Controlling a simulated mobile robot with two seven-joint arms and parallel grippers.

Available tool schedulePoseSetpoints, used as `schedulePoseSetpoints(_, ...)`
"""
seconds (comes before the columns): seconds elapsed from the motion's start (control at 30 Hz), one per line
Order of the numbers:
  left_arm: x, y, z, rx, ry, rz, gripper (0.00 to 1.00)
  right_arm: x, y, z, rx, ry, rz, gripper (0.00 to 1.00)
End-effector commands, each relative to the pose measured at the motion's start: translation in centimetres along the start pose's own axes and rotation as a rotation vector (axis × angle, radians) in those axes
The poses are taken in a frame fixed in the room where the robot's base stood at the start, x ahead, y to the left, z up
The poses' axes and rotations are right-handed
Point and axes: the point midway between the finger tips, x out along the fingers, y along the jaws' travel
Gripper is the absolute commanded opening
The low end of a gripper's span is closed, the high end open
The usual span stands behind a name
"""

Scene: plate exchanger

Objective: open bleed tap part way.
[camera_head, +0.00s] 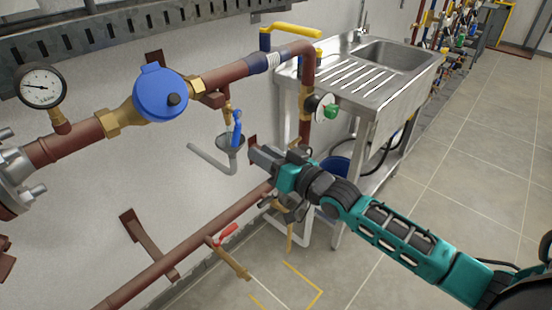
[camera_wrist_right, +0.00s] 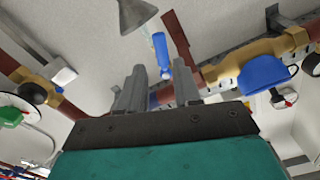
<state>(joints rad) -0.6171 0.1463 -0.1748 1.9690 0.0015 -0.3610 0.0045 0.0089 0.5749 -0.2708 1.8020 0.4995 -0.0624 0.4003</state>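The bleed tap (camera_head: 237,124) has a small blue lever and hangs on a thin brass branch below the main brown pipe. A grey funnel (camera_head: 229,143) with a bent drain pipe sits just under it. My right gripper (camera_head: 264,158) is to the right of and a little below the tap, apart from it in the picture. In the right wrist view the blue lever (camera_wrist_right: 161,50) shows beyond the gap between my two fingers (camera_wrist_right: 158,88), which are apart with nothing between them. The funnel (camera_wrist_right: 136,14) is at the top there. My left gripper is not in view.
A blue-capped meter (camera_head: 160,93) and a pressure gauge (camera_head: 40,87) sit on the main pipe. A yellow lever (camera_head: 291,30) and a green-knobbed valve (camera_head: 329,111) are near the steel sink (camera_head: 390,57). A lower pipe carries a red-handled valve (camera_head: 226,234).

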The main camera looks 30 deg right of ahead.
Motion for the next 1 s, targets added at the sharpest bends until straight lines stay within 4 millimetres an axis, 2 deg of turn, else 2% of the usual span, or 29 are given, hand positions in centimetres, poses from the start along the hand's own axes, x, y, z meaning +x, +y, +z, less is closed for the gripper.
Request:
schedulePoseSetpoints(0.1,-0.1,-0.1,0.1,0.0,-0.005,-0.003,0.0,-1.8,0.0,0.0,0.0,-0.002,0.0,0.33)
schedulePoseSetpoints(0.3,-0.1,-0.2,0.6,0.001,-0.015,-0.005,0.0,-3.2,0.0,0.0,0.001,0.0,0.0,0.33)
schedulePoseSetpoints(0.87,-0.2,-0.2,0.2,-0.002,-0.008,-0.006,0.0,-3.4,0.0,0.0,0.0,0.0,0.0,0.33)
schedulePoseSetpoints(0.93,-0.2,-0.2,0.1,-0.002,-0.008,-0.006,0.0,-3.6,-0.2,0.8,-0.004,-0.014,0.007,0.33)
schedulePoseSetpoints(1.0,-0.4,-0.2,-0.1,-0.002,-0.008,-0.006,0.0,-4.4,-0.6,2.7,-0.02,-0.051,0.028,0.33)
